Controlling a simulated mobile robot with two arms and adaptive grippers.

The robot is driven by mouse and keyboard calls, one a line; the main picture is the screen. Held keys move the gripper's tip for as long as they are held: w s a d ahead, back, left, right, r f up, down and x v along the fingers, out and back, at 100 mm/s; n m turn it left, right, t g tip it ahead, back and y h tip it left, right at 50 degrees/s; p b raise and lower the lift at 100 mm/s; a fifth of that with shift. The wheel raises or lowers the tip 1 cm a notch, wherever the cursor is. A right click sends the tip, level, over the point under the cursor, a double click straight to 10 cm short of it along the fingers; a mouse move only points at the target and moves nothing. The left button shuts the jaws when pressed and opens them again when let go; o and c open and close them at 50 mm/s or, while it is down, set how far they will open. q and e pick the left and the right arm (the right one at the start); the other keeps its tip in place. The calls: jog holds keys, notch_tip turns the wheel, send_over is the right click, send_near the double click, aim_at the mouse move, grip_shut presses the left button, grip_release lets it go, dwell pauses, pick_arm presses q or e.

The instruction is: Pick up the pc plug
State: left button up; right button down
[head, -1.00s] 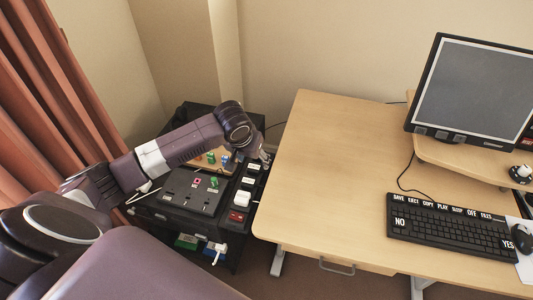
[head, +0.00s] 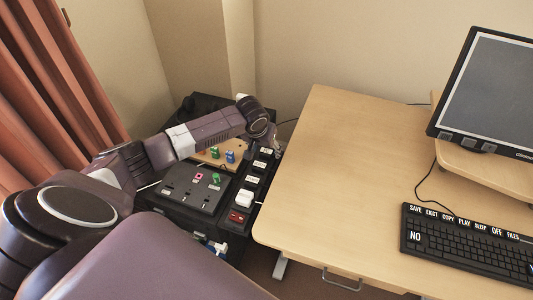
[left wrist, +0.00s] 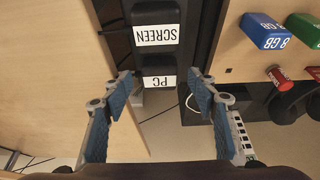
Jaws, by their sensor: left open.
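The PC plug (left wrist: 160,74) is a black block with a white label reading PC upside down, in the left wrist view. It sits at the end of a black strip, beside a similar plug labelled SCREEN (left wrist: 156,22). My left gripper (left wrist: 160,84) is open, its blue-padded fingers on either side of the PC plug, with gaps showing to both sides. In the head view my left gripper (head: 277,147) is at the far end of the row of labelled plugs, partly hidden by its own wrist. My right gripper is not in view.
A black panel (head: 185,192) with slots lies beside the strip, with a white plug (head: 244,197) on the strip nearer me. A wooden board holds blue (left wrist: 263,31) and green (left wrist: 303,29) blocks. The wooden desk (head: 330,170) stands close on the right, its near part clear.

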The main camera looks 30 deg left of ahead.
pick_arm(q)
jog(key=shift+w+f, duration=0.2)
jog(key=shift+f, duration=0.35)
jog(key=c, duration=1.2)
jog(key=shift+r, duration=0.1)
